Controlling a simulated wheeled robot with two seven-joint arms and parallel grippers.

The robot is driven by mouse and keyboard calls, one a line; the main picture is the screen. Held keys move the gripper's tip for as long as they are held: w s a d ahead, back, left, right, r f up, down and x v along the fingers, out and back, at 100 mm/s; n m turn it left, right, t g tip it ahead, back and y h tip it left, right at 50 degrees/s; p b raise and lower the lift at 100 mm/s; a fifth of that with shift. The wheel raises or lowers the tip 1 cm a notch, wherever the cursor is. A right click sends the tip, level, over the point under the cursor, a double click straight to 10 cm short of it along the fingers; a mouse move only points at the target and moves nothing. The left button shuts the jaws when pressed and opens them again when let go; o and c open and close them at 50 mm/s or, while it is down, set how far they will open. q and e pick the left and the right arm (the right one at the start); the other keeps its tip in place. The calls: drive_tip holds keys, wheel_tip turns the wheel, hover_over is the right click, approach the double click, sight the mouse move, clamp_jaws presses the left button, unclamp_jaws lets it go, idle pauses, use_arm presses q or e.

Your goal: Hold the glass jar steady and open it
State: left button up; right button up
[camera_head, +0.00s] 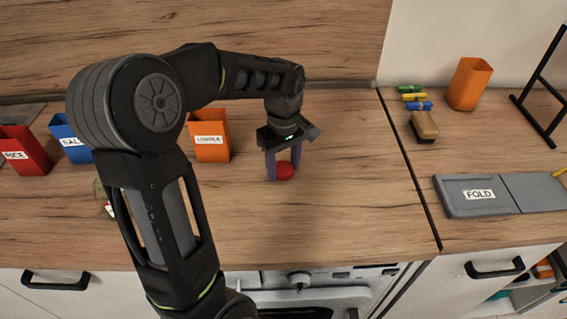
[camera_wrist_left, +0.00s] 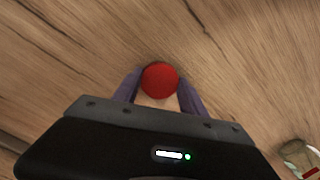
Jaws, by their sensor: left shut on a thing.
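My left gripper (camera_head: 283,168) points down over the middle of the counter, its two purple fingers shut on a small round red thing (camera_head: 286,173). In the left wrist view the red thing (camera_wrist_left: 160,79) sits between the fingertips; I cannot tell whether it is the jar's lid. It is at or just above the counter. A glass jar (camera_head: 103,197) stands at the left, mostly hidden behind my left arm. What seems to be this jar (camera_wrist_left: 301,157) also shows, cut off, at the lower right of the left wrist view, with a red band. My right gripper is not in view.
A red bin (camera_head: 27,152) marked RICE, a blue bin (camera_head: 72,140) and an orange bin (camera_head: 210,136) stand along the back left. On the right counter are a grey FOLD board (camera_head: 476,197), a brush (camera_head: 424,126) and an orange cup (camera_head: 469,84). The counter's middle front is clear.

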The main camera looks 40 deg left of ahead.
sight(284, 169)
use_arm(q)
drive_tip(key=shift+f, duration=0.1)
drive_tip(key=shift+f, duration=0.15)
drive_tip(key=o, duration=1.5)
drive_tip(key=shift+o, duration=0.2)
wheel_tip(284, 169, up, 13)
drive_tip(key=shift+f, duration=0.2)
drive_tip(key=shift+f, duration=0.1)
